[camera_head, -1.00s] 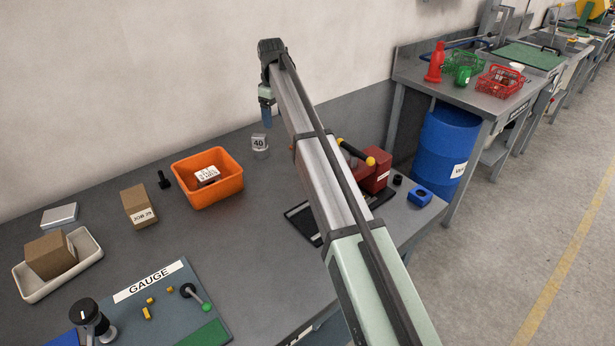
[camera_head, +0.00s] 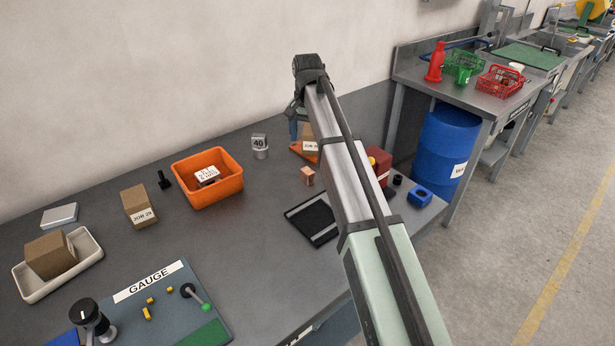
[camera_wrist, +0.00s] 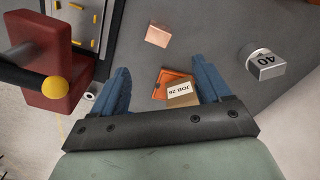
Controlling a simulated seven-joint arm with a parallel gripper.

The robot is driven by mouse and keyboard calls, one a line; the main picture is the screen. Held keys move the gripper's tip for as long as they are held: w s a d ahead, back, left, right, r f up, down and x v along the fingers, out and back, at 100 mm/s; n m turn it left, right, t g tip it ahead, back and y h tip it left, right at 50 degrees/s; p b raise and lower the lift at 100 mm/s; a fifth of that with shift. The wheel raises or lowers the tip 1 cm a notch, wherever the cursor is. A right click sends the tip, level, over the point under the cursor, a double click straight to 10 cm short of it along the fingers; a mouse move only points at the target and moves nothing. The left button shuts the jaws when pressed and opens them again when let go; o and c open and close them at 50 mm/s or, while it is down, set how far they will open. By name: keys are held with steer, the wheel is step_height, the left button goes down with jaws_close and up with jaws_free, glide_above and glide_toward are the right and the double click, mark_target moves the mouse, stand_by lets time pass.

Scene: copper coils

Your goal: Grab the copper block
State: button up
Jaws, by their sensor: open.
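The copper block (camera_head: 307,175) is a small cube lying on the grey bench, left of my forearm and behind the black mat. It also shows in the wrist view (camera_wrist: 158,36), near the top, beyond the fingertips and apart from them. My gripper (camera_wrist: 163,72) is open and empty, with its two blue fingers wide apart. In the head view my gripper (camera_head: 294,130) is above the back of the bench, mostly hidden by my arm.
A box labelled JOB 28 (camera_wrist: 181,97) on an orange piece (camera_wrist: 168,80) lies below the fingers. A 40-marked weight (camera_head: 260,148) and an orange bin (camera_head: 225,187) stand left. A red fixture (camera_wrist: 42,55) with a yellow-knobbed lever is near the fingers, beside the black mat (camera_head: 315,222).

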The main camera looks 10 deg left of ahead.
mark_target(308, 170)
steer(key=shift+s+d+f+m, duration=0.1)
steer(key=shift+f+m, duration=1.05)
steer(key=shift+f, duration=1.15)
steer(key=shift+a+f+m, duration=0.1)
steer(key=shift+f+m, duration=1)
steer(key=shift+f, duration=1.2)
steer(key=shift+s+d+f+m, duration=0.1)
steer(key=shift+f+m, duration=1.05)
steer(key=shift+f, duration=1.15)
jaws_close()
